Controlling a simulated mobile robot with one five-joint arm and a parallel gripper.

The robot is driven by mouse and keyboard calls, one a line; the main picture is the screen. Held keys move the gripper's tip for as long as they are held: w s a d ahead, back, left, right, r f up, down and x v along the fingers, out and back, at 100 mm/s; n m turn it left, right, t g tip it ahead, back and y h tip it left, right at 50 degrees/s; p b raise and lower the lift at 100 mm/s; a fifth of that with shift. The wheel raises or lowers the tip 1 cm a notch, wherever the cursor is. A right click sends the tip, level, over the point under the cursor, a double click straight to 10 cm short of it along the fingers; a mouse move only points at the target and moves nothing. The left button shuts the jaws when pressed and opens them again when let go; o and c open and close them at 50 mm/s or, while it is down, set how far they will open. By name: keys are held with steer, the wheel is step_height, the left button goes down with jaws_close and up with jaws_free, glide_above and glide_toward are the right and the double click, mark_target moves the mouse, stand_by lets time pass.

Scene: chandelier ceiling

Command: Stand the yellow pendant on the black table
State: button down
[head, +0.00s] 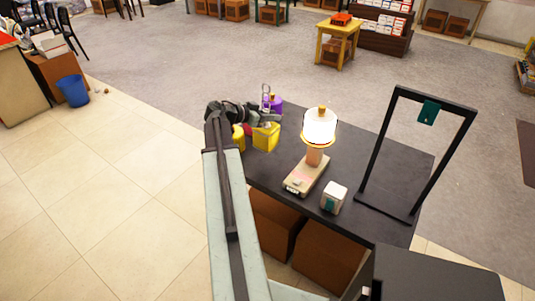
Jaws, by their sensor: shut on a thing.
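The yellow pendant (266,137) looks like a small yellow block shape at the far left end of the black table (365,148). My gripper (267,119) is just above it and is shut on its top. The gap between the pendant's underside and the tabletop cannot be made out. A second yellow piece (238,138) is partly hidden behind my arm, close to the left. A purple pendant-like piece (274,103) with a metal loop stands just behind my gripper.
A lit lamp (320,126) on a wooden base, a white box (333,198) with a teal mark, and a black upright frame (371,140) holding a teal tag (428,112) occupy the table's middle and right. Bare tabletop shows between the yellow pendant and lamp.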

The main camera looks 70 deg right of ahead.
step_height(320, 180, down, 10)
steer(key=b, duration=0.8)
steer(key=shift+w+r+b, duration=0.1)
steer(key=shift+r+b, duration=0.1)
steer(key=shift+b, duration=0.1)
steer(key=shift+a+r, duration=0.1)
steer(key=shift+r, duration=0.1)
steer(key=c, duration=1.7)
jaws_free()
steer(key=shift+f, duration=0.2)
steer(key=o, duration=0.4)
steer(key=shift+o, duration=0.2)
steer(key=shift+r, duration=0.25)
steer(key=p+v, duration=0.5)
steer(key=v, duration=0.7)
